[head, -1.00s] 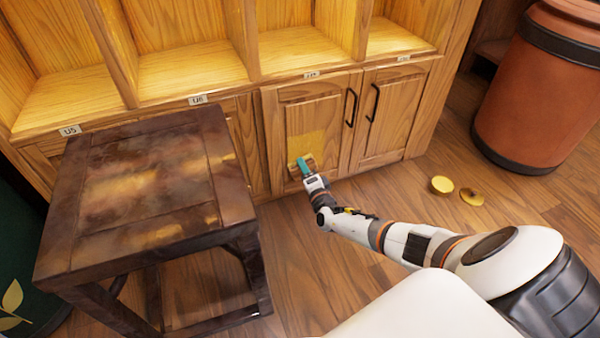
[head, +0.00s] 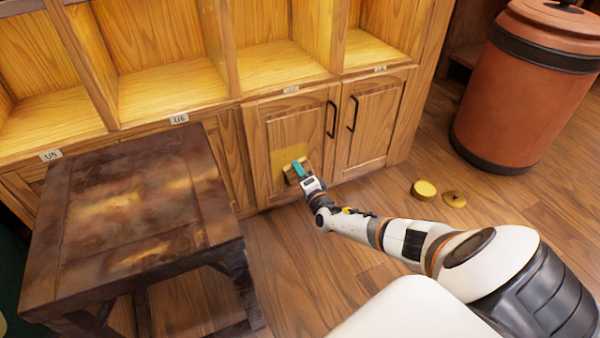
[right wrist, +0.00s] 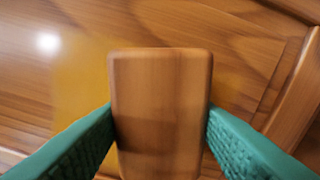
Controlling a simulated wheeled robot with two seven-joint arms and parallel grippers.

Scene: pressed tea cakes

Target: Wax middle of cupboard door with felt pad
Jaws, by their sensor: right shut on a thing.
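The cupboard door (head: 265,125) is wooden, with a dark handle, and stands shut beneath the shelf compartments. A yellow waxed patch (head: 287,156) lies on the middle of its panel; part of it also shows in the right wrist view (right wrist: 80,85). My right gripper (head: 300,171) is in front of the door at the patch's lower part. Its green fingers are shut on the wooden block of the felt pad (right wrist: 160,110). The felt face is hidden, so I cannot tell if it touches the door. My left gripper is not in view.
A dark wooden stool (head: 125,215) stands at the left, close to the cupboard. An open yellow wax tin (head: 424,190) and its lid (head: 455,199) lie on the floor at right. A large terracotta bin (head: 520,90) stands behind them. Floor between is clear.

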